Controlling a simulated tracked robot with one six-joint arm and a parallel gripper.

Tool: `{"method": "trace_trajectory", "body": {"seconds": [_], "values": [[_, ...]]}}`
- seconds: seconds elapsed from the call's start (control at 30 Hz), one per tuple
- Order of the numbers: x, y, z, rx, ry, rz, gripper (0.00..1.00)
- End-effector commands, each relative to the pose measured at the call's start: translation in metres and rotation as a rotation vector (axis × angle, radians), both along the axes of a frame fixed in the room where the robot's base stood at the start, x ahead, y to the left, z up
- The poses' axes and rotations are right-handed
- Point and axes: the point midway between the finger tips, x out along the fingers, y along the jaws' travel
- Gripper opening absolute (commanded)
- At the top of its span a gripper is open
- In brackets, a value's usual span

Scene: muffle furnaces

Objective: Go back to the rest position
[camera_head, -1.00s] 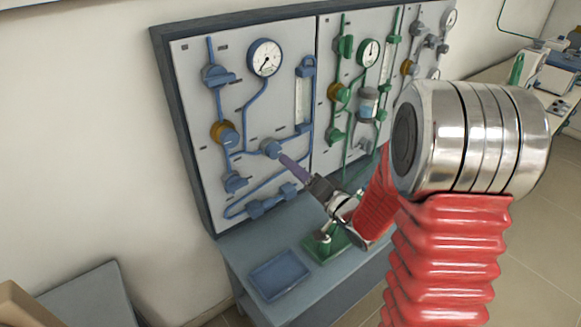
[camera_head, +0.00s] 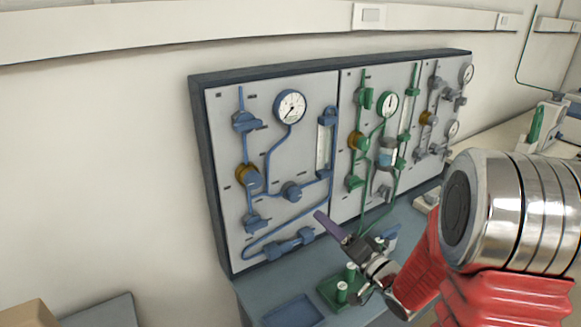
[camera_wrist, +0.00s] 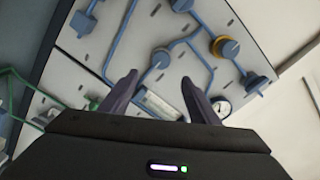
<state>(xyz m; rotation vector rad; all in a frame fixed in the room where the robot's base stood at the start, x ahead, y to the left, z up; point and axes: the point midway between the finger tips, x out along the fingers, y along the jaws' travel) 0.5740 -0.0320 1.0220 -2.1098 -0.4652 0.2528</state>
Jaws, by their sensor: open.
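My gripper (camera_head: 332,226) is in front of the wall panel, near the boundary between its blue-piped and green-piped sections. In the wrist view its two purple fingers (camera_wrist: 158,97) stand apart with nothing between them. Past the fingers are the panel's blue pipes and a blue knob (camera_wrist: 160,58). In the head view that round blue knob (camera_head: 291,191) is up and to the left of the fingertips, with a clear gap. My red-sleeved arm covers part of the right side of the head view.
The panel (camera_head: 270,100) carries gauges, valves and pipes in blue, green and grey sections. Below it a grey-blue bench holds a blue tray (camera_head: 292,312) and a green stand (camera_head: 335,292) under my gripper. More equipment (camera_head: 548,125) stands at the far right.

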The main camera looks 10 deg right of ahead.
Motion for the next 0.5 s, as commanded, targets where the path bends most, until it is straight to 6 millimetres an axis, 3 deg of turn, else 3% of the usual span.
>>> {"method": "trace_trajectory", "body": {"seconds": [0.17, 0.5], "values": [[0.002, -0.005, -0.016, -0.101, 0.024, -0.020, 0.55], [-0.005, -0.060, -0.098, -0.464, 0.282, -0.159, 0.55]]}}
